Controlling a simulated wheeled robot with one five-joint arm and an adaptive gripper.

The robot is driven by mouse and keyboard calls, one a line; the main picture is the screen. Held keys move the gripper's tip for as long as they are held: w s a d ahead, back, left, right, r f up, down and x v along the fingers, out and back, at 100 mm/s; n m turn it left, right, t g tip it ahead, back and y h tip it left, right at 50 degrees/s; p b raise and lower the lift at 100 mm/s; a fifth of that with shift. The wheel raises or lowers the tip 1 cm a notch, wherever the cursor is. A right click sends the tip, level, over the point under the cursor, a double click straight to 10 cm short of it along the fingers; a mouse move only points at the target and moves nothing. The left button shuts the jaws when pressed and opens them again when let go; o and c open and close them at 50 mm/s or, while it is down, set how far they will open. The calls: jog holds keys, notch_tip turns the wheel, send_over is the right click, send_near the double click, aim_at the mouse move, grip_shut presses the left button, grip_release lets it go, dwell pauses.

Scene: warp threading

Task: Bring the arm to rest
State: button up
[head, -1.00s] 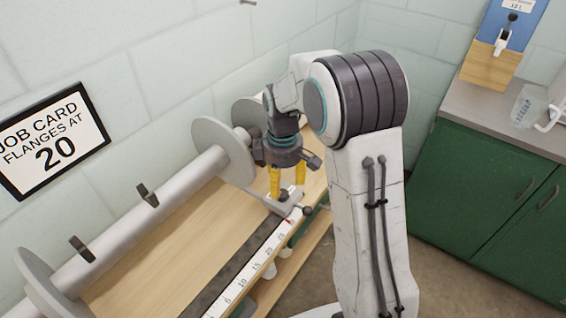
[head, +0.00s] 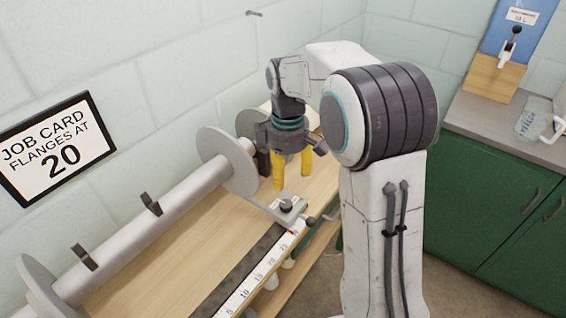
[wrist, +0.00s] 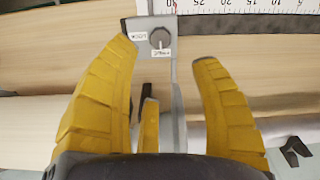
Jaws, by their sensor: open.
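My gripper (head: 292,171) hangs at the end of my bent arm above the right part of the wooden bench. Its yellow fingers point down, stand apart and have nothing between them. In the wrist view my gripper (wrist: 165,75) is also open. Just below and in front of the fingers is a grey sliding bracket (head: 287,205) with a dark knob, on the scale rail. In the wrist view the bracket (wrist: 177,70) shows a knob with a small lock label, beyond the fingertips. The fingers appear clear of it.
A grey roller (head: 178,201) with round flanges (head: 228,160) runs along the wall, close left of my gripper. A numbered scale (head: 258,281) lies along the bench's front edge. A job card (head: 56,148) reads 20. A green cabinet (head: 490,200) with a jug (head: 533,120) stands at the right.

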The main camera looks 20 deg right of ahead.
jog(key=s+f+m, duration=0.3)
jog(key=s+m, duration=0.6)
jog(key=s, duration=0.2)
jog(key=s+r+t+p, duration=0.3)
jog(key=s+r, duration=0.6)
jog(key=s, duration=0.2)
jog(key=shift+r+m+p, duration=0.3)
jog(key=shift+r+p, duration=0.05)
jog(key=shift+p, duration=0.05)
